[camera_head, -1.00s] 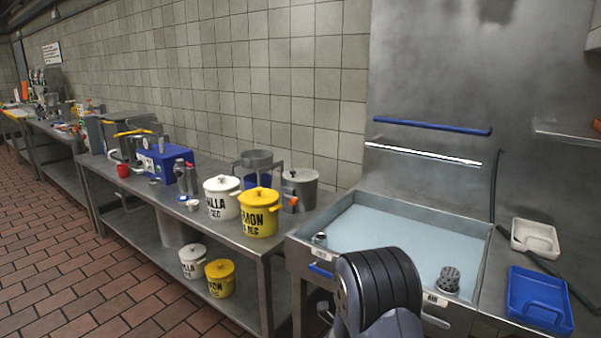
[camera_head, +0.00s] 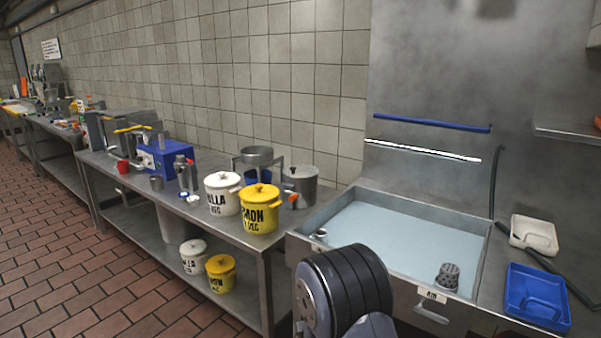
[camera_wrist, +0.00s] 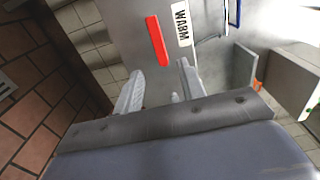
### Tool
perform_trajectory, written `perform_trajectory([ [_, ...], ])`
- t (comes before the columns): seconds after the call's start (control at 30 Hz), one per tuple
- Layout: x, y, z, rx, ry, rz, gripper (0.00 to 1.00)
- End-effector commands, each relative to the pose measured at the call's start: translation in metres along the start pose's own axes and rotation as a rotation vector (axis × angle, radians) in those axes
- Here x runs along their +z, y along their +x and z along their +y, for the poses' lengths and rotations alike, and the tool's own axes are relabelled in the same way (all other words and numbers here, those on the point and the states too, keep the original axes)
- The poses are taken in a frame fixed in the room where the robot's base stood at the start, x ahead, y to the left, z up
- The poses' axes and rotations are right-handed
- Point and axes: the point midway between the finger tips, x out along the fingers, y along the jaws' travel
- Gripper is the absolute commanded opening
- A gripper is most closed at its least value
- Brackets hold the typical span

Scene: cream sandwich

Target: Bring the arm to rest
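My gripper (camera_wrist: 160,88) shows in the wrist view with its two pale fingers apart and nothing between them. Beyond the fingers are a grey metal front with a red strip (camera_wrist: 157,41) and a white label (camera_wrist: 182,24) reading WARM. In the head view a dark, rounded link of my arm stands at the bottom centre, in front of the sink unit (camera_head: 380,205). My fingers are hidden in the head view.
A steel table (camera_head: 150,195) at the left carries a white pot (camera_head: 222,197), a yellow pot (camera_head: 259,215) and a blue machine (camera_head: 160,155). A blue tray (camera_head: 537,297) and a white tray (camera_head: 533,237) lie at the right. Brick floor (camera_head: 60,250) is clear at the left.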

Motion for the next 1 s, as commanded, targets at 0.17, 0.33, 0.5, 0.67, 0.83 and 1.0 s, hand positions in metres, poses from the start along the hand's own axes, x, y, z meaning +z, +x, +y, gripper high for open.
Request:
perform_trajectory([
  [0.17,-0.002,0.034,0.0,0.0,0.001,0.005,0.38],
  [0.33,-0.002,0.068,0.0,0.0,0.002,0.005,0.38],
  [0.5,0.0,0.092,0.006,0.0,0.032,0.0,0.38],
  [0.67,0.0,0.091,0.011,-0.001,0.151,-0.001,0.38],
  [0.83,0.001,0.09,0.013,0.0,0.243,0.0,0.38],
  [1.0,0.001,0.09,0.013,0.001,0.291,0.0,0.38],
])
